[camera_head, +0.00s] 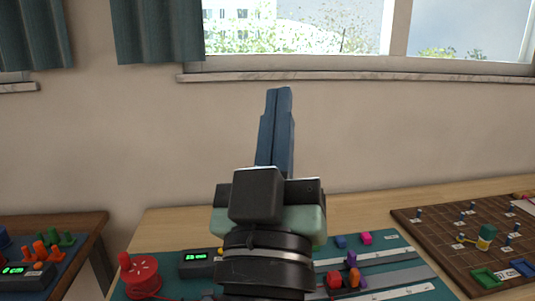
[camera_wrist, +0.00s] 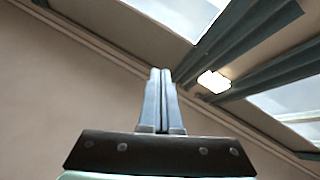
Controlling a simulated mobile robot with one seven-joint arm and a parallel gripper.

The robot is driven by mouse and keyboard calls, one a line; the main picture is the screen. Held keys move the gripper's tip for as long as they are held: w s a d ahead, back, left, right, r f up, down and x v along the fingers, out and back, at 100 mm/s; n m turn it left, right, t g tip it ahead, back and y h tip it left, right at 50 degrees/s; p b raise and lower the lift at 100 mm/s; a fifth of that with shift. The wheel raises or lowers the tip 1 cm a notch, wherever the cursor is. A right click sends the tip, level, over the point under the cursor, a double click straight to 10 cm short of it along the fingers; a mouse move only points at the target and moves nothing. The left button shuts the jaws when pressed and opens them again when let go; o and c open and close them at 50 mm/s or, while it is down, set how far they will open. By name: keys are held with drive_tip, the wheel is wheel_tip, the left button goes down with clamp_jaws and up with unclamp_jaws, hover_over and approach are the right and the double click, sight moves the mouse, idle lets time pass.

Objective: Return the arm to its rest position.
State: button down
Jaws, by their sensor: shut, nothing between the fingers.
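My gripper (camera_head: 279,92) is raised above the table in the head view, its two blue fingers pointing up against the wall. The fingers are pressed together with nothing between them. The wrist view also shows my gripper (camera_wrist: 161,72), its closed fingers toward the wall and window. My arm hides the middle of the table and part of the green mat (camera_head: 404,254).
The wooden table (camera_head: 350,206) holds a red spool (camera_head: 142,277), a black display box (camera_head: 199,263), small coloured pieces and metal strips. A brown pegboard (camera_head: 440,233) lies right. Another table (camera_head: 80,226) stands left. The space around my raised gripper is clear.

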drive_tip(key=s+r+y+p, duration=0.1)
drive_tip(key=s+r+p, duration=0.1)
drive_tip(key=r+p, duration=0.2)
drive_tip(key=s+r+m+t+p, duration=0.1)
drive_tip(key=r+p, duration=0.3)
drive_tip(key=r, duration=0.6)
drive_tip(key=s+a+r+t+y+p, duration=0.1)
drive_tip(key=s+r+p, duration=0.3)
drive_tip(key=r, duration=0.3)
drive_tip(key=shift+r+m+y, duration=0.15)
drive_tip(key=shift+m+y, duration=0.15)
drive_tip(key=shift+a, duration=0.15)
